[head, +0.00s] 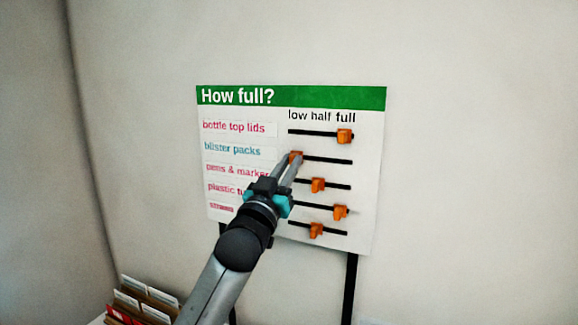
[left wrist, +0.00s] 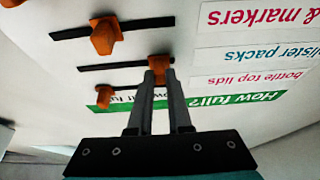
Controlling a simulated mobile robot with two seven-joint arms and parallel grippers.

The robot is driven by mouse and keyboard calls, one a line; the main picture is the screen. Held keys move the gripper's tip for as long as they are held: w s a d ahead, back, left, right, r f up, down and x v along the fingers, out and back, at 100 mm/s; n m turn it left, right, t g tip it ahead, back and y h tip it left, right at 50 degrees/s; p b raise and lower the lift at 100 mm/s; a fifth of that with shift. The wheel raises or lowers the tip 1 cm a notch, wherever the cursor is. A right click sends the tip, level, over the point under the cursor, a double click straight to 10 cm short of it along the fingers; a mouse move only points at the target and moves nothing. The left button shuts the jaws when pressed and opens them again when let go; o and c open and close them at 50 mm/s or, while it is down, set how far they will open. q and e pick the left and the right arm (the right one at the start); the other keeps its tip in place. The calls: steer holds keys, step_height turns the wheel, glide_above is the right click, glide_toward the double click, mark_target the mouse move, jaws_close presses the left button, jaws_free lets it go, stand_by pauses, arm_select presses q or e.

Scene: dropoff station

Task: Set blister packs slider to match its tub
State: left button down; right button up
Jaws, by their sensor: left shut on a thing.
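The "How full?" board (head: 365,235) stands against the wall in the head view, with rows of orange sliders on black tracks under "low half full". The blister packs slider (head: 296,156) is at the left, low end of its track (head: 330,160). My left gripper (head: 293,166) is shut on this slider. In the left wrist view, which is upside down, the fingers (left wrist: 159,80) close on the orange slider (left wrist: 160,64) at the right end of its track. The blister packs label (head: 232,149) is readable. No tub shows in either view. My right gripper is not in view.
The bottle top lids slider (head: 344,136) is near full. The pens & markers slider (head: 317,185) is near half. The two lower sliders, right of half (head: 340,212) and near half (head: 315,230), are close below. A rack of cards (head: 140,300) stands at lower left.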

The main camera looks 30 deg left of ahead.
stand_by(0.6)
arm_select(q)
steer(key=d, duration=0.5)
steer(key=shift+w, duration=0.15)
steer(key=c, duration=0.8)
jaws_free()
steer(key=shift+c, duration=0.2)
steer(key=b+v, duration=0.2)
steer(key=v, duration=1.3)
